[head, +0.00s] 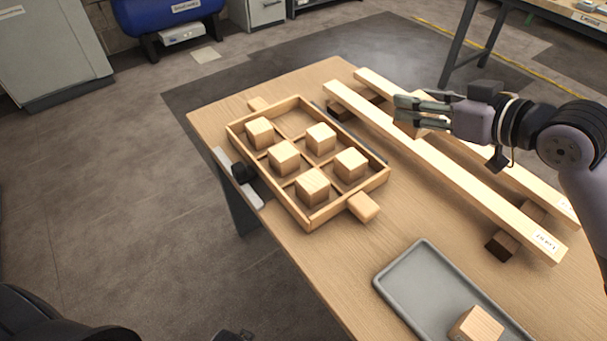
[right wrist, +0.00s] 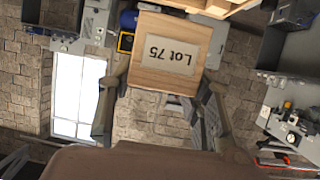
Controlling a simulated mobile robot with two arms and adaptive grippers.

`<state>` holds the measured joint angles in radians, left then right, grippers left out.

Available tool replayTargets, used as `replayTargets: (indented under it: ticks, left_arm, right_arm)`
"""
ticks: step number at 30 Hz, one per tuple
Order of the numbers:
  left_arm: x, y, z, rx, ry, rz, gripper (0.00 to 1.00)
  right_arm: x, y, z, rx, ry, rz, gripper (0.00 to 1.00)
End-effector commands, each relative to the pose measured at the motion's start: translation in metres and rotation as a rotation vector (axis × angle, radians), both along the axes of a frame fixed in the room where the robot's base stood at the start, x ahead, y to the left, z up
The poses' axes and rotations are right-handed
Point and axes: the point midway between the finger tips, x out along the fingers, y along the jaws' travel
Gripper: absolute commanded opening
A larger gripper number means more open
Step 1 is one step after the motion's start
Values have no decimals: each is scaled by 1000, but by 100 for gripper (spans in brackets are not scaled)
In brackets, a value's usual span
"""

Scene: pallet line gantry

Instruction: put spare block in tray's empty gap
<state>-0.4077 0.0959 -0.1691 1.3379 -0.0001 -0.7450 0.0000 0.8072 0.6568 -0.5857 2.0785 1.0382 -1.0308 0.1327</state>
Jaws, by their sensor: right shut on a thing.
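The wooden tray (head: 272,180) lies on the table with two columns of compartments and a handle at each end. Several wooden blocks, one of them (head: 312,187) nearest, sit one per compartment. The empty gap (head: 297,121) is the far compartment on the right side. My right gripper (head: 401,114) is shut on a wooden block (head: 407,129) above the two beams, right of the tray. In the right wrist view the held block (right wrist: 170,50) shows a "Lot 75" label between the fingers.
A grey shallow tray (head: 420,262) at the near edge holds another wooden block (head: 476,325). Bare tabletop (head: 345,262) lies between the trays.

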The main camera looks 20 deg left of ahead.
Motion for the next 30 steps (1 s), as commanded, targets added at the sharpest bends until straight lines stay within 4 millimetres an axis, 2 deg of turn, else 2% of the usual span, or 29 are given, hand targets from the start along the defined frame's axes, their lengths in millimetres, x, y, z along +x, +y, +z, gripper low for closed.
replayTargets:
  ticks: [1,8,11,17,24,27,30]
  left_arm:
    - [5,-1,-5,-1,-5,1,40]
    - [13,-2,5,-1,-10,3,40]
    - [16,-3,8,-2,-14,3,40]
    - [33,-5,32,-5,-33,7,40]
    - [50,-7,74,-7,-58,11,40]
    - [54,-7,90,-7,-65,13,40]
    - [56,-8,103,-7,-71,14,40]
  right_arm:
    - [3,-1,-8,-2,-5,16,17]
    - [4,0,-7,1,-1,52,17]
    - [4,1,-13,1,3,53,17]
    - [3,0,-62,1,9,51,17]
    - [3,0,-126,1,7,51,17]
    - [3,0,-148,1,5,50,17]
    - [4,0,-161,1,3,51,17]
